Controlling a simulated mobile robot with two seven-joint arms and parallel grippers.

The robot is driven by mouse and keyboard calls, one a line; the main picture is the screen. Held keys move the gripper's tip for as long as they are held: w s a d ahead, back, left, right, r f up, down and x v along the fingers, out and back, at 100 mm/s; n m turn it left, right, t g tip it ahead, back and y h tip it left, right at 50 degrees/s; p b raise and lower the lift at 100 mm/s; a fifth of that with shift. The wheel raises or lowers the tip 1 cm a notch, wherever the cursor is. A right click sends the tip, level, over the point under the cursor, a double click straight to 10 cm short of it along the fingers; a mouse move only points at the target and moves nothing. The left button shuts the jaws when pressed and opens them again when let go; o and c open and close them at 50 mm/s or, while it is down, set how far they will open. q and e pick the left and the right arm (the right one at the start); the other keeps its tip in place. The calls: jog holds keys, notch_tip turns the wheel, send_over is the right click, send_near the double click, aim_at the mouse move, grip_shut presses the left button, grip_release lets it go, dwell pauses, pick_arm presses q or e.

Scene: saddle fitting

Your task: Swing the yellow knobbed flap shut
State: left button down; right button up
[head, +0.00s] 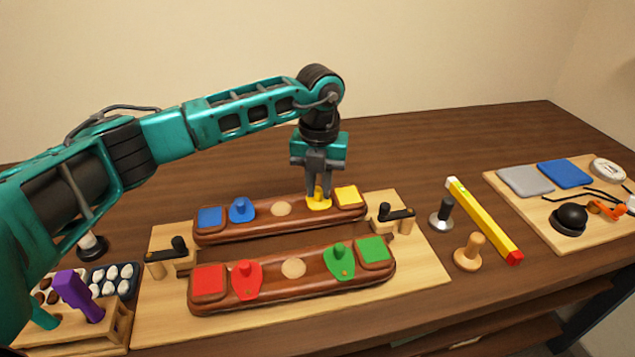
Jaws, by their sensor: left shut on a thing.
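The yellow knobbed flap (319,205) is on the far brown bar (262,229), toward its right end, beside a yellow square pad (347,195). My left gripper (319,192) reaches down from above and is shut on the knob of the yellow flap. The fingers hide most of the knob. The flap lies to the left of the yellow pad; whether it overlaps the pad's edge is hard to tell. My right gripper is not in view.
The far bar also has a blue flap (241,209) and blue pad (210,217). The near bar (290,287) carries red and green flaps. Black-handled cranks (395,213) stand at the board's ends. A yellow level (484,221) and wooden knob (469,253) lie to the right.

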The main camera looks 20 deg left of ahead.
aim_at(319, 190)
pick_arm(q)
jog(key=shift+r, duration=0.1)
dwell(0.3)
jog(key=c, duration=1)
grip_release()
jog(key=shift+c, duration=0.2)
notch_tip(319, 190, up, 13)
